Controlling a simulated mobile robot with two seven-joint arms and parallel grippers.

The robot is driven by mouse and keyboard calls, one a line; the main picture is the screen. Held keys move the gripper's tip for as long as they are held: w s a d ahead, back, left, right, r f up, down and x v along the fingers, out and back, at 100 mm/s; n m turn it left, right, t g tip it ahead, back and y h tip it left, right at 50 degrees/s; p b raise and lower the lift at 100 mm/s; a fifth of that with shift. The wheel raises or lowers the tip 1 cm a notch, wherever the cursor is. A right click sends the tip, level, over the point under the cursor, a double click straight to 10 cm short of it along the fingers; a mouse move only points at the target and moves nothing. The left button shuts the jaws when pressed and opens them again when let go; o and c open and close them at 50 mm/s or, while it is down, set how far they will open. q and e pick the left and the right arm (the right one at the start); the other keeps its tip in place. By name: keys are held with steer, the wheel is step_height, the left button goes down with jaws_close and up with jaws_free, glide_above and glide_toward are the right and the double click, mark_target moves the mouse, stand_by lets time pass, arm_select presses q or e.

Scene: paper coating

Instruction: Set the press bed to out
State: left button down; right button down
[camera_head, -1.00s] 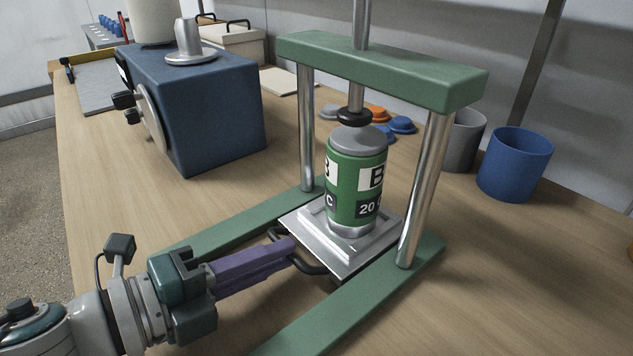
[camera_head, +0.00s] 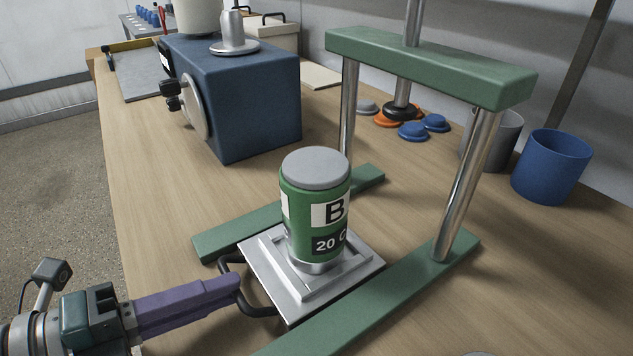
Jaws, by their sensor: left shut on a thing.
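The press bed (camera_head: 358,266) is a silver plate with a black handle (camera_head: 258,309) on its near left side. It lies between the green base rails of the press (camera_head: 430,64), in front of the posts. A green can marked B (camera_head: 316,205) stands upright on the bed, clear of the press ram (camera_head: 401,109). My left gripper (camera_head: 236,288), with purple fingers, is shut on the handle. The exact contact at the fingertips is partly hidden. My right gripper is not in view.
A blue box-shaped machine (camera_head: 240,95) stands to the left of the press. A blue cup (camera_head: 551,166) and a grey cup (camera_head: 493,140) stand at the right. Small blue and orange lids lie behind the press. Bare tabletop lies left of the rails.

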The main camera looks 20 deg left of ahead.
mark_target(176, 338)
arm_select(q)
steer(key=shift+f+v, duration=0.25)
steer(key=shift+v, duration=0.9)
steer(key=shift+f+v, duration=0.25)
steer(key=shift+v, duration=0.9)
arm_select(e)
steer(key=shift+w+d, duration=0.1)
arm_select(q)
steer(key=shift+s, duration=0.1)
steer(key=c, duration=0.9)
jaws_free()
steer(key=shift+a, duration=0.1)
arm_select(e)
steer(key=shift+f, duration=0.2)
arm_select(q)
steer(key=v, duration=1)
